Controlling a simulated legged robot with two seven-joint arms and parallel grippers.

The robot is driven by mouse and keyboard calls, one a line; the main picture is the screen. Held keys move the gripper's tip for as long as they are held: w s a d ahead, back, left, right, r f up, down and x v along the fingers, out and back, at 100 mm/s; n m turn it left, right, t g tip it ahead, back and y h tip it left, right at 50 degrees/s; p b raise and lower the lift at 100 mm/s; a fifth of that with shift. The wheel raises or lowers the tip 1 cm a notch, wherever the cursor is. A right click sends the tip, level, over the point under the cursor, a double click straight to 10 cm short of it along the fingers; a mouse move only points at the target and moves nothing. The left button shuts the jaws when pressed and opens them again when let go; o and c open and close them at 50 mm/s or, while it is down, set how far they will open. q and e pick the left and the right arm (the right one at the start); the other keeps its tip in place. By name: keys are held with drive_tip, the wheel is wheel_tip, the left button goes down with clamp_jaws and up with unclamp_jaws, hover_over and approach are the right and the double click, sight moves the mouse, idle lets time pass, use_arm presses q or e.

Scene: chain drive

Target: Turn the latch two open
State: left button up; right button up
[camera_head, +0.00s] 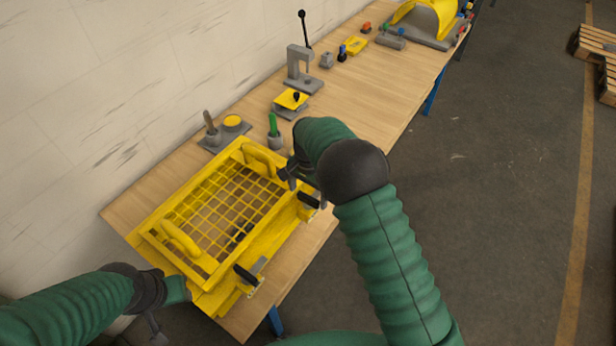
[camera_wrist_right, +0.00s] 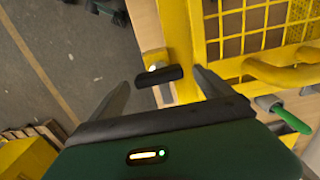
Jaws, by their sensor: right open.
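The yellow guard frame (camera_head: 262,242) with a mesh lid (camera_head: 190,212) sits on the bench. Two latches with black handles are on its front side: a near latch (camera_head: 246,274) and a far latch (camera_head: 309,199). I cannot tell from labels which is latch two. My right gripper (camera_head: 290,177) is beside the far latch. In the right wrist view the black handle (camera_wrist_right: 158,76) lies across the gap between the open fingers of my right gripper (camera_wrist_right: 160,84), with no grip on it. My left gripper (camera_head: 158,330) is low at the left, apart from the frame; its jaw opening is unclear.
The wooden bench (camera_head: 368,80) holds a green-handled tool (camera_head: 274,128), a grey press (camera_head: 301,68) and a yellow-topped block (camera_head: 291,101) behind the guard. Two yellow lid handles (camera_head: 180,240) stand up. The floor (camera_head: 500,180) beside the bench is clear.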

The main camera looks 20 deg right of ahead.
sight(308, 196)
wheel_tip(308, 196, up, 15)
drive_tip(key=b, duration=0.1)
drive_tip(key=shift+b, duration=0.3)
drive_tip(key=shift+w, duration=0.1)
drive_tip(key=s+f+n+t, duration=0.1)
drive_tip(key=s+f+n, duration=0.2)
drive_tip(key=s, duration=0.4)
drive_tip(key=s+d+f+n, duration=0.1)
drive_tip(key=s+f+n, duration=0.2)
drive_tip(key=s, duration=0.5)
drive_tip(key=s+d+f+n+t+b, duration=0.1)
drive_tip(key=s+f+n, duration=0.3)
drive_tip(key=s, duration=0.3)
drive_tip(key=shift+s+d+n+t, duration=0.25)
drive_tip(key=shift+s+n+t, duration=0.05)
drive_tip(key=shift+s, duration=0.1)
drive_tip(key=shift+s+d, duration=0.1)
drive_tip(key=shift+s, duration=0.05)
